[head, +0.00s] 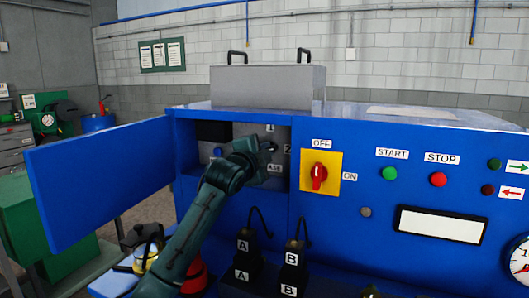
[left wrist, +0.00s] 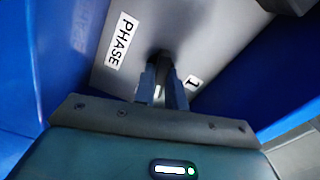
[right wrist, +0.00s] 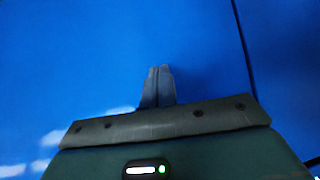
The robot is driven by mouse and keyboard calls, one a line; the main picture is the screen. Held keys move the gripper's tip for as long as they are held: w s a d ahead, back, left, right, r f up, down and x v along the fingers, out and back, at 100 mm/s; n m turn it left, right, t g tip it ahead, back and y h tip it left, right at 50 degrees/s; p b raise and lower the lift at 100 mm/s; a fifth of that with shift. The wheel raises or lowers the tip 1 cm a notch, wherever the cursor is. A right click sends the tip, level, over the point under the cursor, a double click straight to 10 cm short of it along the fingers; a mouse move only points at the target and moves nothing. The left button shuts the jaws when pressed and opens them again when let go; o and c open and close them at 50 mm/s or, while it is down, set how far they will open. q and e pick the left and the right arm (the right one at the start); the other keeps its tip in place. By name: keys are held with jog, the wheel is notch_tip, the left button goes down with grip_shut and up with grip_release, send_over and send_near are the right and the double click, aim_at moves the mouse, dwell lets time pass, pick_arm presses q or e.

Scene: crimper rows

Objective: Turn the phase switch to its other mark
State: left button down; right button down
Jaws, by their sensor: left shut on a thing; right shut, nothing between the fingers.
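The phase switch is a dark knob (left wrist: 160,56) on a grey panel inside the open compartment of the blue machine. My left gripper (head: 268,146) reaches into the compartment and is shut on the knob; its fingers also show in the left wrist view (left wrist: 163,84). In the head view, mark 1 (head: 270,128) is above the knob and mark 2 (head: 288,150) to its right. The PHASE label (head: 275,168) is partly hidden by my arm. Which mark the knob points at cannot be told. My right gripper (right wrist: 158,72) is shut and empty before a plain blue surface.
The compartment door (head: 100,180) stands open to the left. Right of the compartment are a red OFF/ON switch (head: 319,176), a green START button (head: 390,173) and a red STOP button (head: 438,179). Black plugs A (head: 243,255) and B (head: 291,263) stand below.

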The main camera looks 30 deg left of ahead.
pick_arm(q)
jog(key=n, duration=1.1)
jog(key=shift+n, duration=1.6)
jog(key=c, duration=1.4)
grip_release()
jog(key=shift+c, duration=0.2)
jog(key=s+b, duration=0.3)
jog(key=s, duration=1)
jog(key=shift+d, duration=0.4)
jog(key=shift+s, duration=0.1)
